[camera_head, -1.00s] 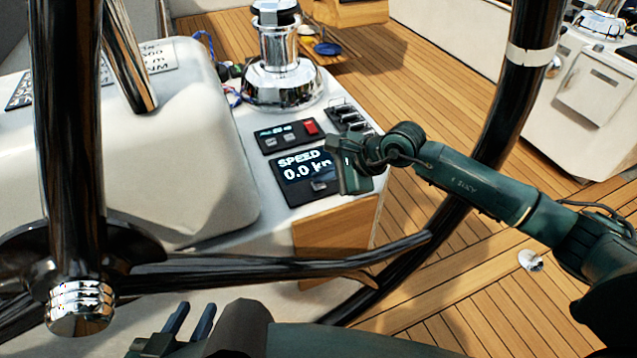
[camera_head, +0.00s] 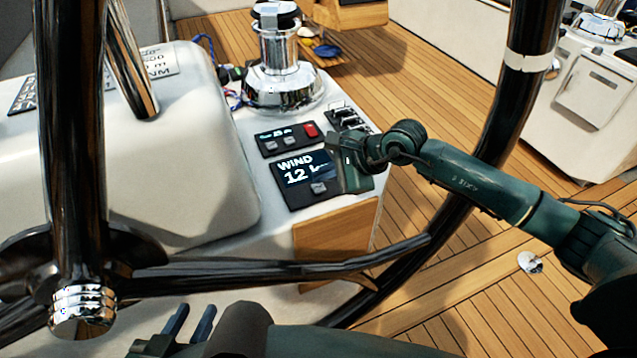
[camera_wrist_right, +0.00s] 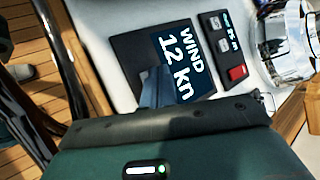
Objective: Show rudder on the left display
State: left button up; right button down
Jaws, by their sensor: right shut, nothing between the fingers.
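A black display unit (camera_head: 295,171) on the white console reads "WIND" and "12 k", the rest hidden by my right gripper. In the right wrist view the same display (camera_wrist_right: 183,60) reads "WIND 12 kn" in full. A small grey button (camera_head: 319,188) sits below the screen. My right gripper (camera_head: 330,165) is shut and empty, just over the right part of the display. Its fingertips (camera_wrist_right: 155,86) cover the unit's lower area in the wrist view; I cannot tell whether they touch. My left gripper (camera_head: 188,322) is open and empty at the bottom edge.
A small control panel (camera_head: 287,139) with a red button (camera_head: 311,130) lies behind the display. A chrome winch (camera_head: 280,80) stands beyond it. A black steering wheel (camera_head: 280,268) crosses in front. A lettered panel (camera_head: 160,62) is on the white pod.

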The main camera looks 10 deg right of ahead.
aim_at(324, 188)
jog(key=shift+r, duration=0.1)
